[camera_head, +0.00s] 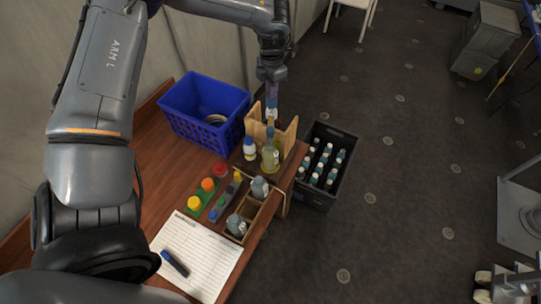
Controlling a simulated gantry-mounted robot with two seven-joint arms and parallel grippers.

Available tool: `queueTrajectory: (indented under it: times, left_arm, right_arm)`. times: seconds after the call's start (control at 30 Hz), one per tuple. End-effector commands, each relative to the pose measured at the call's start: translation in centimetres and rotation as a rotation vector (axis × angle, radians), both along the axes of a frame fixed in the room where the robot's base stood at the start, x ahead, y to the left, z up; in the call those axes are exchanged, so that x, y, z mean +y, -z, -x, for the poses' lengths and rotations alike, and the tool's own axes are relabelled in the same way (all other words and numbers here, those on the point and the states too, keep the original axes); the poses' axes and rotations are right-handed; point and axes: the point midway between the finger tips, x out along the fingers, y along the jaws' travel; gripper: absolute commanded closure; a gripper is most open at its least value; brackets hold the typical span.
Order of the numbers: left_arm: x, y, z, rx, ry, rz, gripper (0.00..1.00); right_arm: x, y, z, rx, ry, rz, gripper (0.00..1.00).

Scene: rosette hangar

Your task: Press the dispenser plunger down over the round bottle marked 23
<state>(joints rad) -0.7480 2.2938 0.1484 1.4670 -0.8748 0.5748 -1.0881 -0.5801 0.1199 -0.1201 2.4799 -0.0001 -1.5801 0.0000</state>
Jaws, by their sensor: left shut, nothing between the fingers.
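My left gripper (271,114) points straight down, shut and empty, over the wooden stand (290,134) at the table's right end. Just below its fingertips stands a bottle with pale yellow-green contents (270,158) and a narrow upright top. Whether the fingertips touch that top, and whether it is the plunger, I cannot tell. A white bottle with a blue band (250,148) stands just left of it. Two grey-blue bottles, one farther back (259,187) and one nearer (236,225), stand in a wooden tray. No number 23 is readable. My right gripper is out of view.
A blue basket (190,128) holding a ring-shaped roll stands behind left. Coloured knobs or caps (208,184) sit left of the tray. A written sheet (205,262) with a dark marker (175,263) lies in front. A black crate (318,199) of bottles adjoins the table's right side.

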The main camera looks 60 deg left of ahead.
Motion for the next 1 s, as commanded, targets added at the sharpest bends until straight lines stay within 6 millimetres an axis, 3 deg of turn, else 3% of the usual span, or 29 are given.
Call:
queueTrajectory:
  times: [1.0]
  left_arm:
    - [0.0, -6.1, 0.0, 0.0, 0.0, -0.001, 1.0]
  right_arm:
    - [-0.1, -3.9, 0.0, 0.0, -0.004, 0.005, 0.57]
